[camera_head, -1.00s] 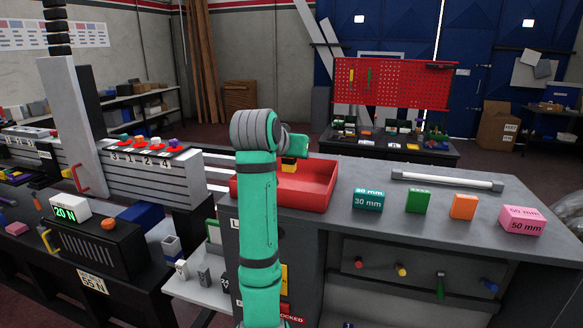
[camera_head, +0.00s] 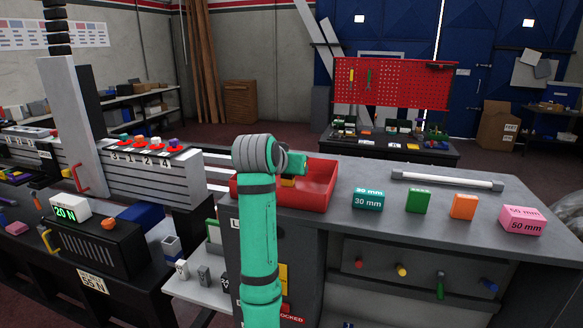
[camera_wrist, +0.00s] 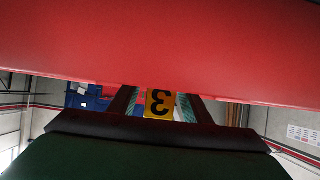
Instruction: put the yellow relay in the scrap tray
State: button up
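The yellow relay (camera_head: 288,182) shows as a small yellow patch just below my gripper (camera_head: 291,170), over the inside of the red scrap tray (camera_head: 318,190). In the wrist view the relay (camera_wrist: 160,103) bears a dark "3" and sits between the teal pads of my gripper (camera_wrist: 161,106), which appears shut on it. The tray's red surface (camera_wrist: 160,45) fills the upper part of the wrist view, close to the relay. Whether the relay touches the tray floor cannot be told.
To the right of the tray on the grey bench stand a teal 30 mm block (camera_head: 367,199), a green block (camera_head: 418,201), an orange block (camera_head: 463,207) and a pink 50 mm block (camera_head: 522,219). A white tube (camera_head: 446,180) lies behind them.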

jog(key=shift+r, duration=0.2)
jog(key=v, duration=1.2)
jog(key=shift+w+f, duration=0.1)
